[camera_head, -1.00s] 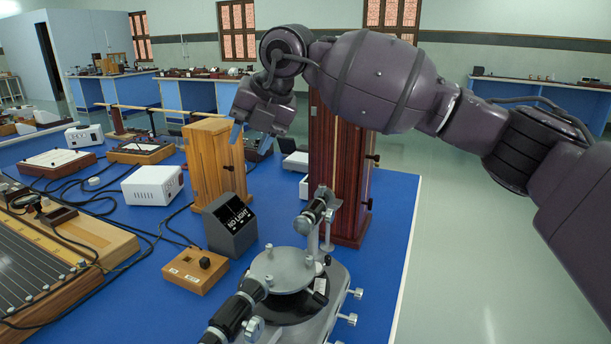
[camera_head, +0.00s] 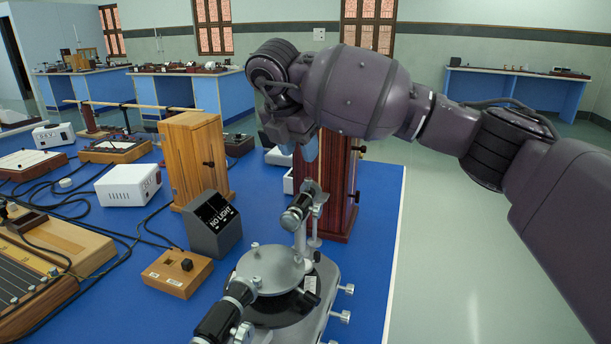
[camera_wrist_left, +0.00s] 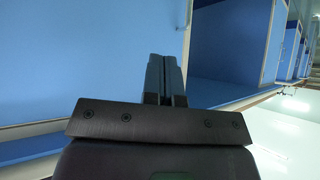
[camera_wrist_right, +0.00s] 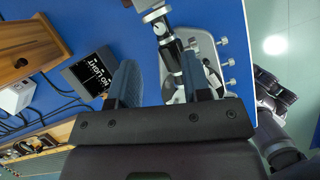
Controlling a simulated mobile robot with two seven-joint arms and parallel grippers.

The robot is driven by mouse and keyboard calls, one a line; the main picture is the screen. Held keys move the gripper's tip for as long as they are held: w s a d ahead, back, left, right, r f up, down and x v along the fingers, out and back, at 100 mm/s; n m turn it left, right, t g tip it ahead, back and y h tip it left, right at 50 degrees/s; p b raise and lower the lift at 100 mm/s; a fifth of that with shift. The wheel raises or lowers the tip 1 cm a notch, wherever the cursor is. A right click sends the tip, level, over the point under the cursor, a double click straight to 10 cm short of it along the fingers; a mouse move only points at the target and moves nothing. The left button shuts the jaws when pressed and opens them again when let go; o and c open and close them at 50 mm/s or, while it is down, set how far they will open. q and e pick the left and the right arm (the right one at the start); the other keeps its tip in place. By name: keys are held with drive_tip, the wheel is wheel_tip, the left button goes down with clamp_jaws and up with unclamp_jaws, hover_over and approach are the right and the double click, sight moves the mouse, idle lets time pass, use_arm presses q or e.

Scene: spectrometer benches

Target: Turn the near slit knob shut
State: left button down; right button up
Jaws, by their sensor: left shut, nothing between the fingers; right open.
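The grey spectrometer (camera_head: 275,268) stands near the front edge of the blue bench. Its far tube (camera_head: 298,212) points back toward the dark red box, and its near tube (camera_head: 225,312) points to the lower left. I cannot make out for certain which small part is the near slit knob. My right gripper (camera_head: 308,150) hangs above the far tube, apart from it, before the dark red box. In the right wrist view its fingers (camera_wrist_right: 157,82) are spread and empty, with the tube (camera_wrist_right: 171,52) beyond. My left gripper (camera_wrist_left: 164,78) is shut and empty beside blue panels.
The dark red box (camera_head: 338,190) with black side knobs stands behind the spectrometer. A pale wooden box (camera_head: 190,160), a grey "NO LIGHT" display (camera_head: 214,224) and a wooden switch box (camera_head: 178,273) stand left. Cables cross the bench. Floor on the right is clear.

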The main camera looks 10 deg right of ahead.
sight(308, 178)
drive_tip(key=b+x, duration=0.1)
drive_tip(key=x, duration=0.6)
drive_tip(key=shift+w+f+b, duration=0.1)
drive_tip(key=shift+f+b, duration=0.15)
drive_tip(key=shift+b, duration=0.1)
drive_tip(key=shift+r, duration=0.1)
clamp_jaws()
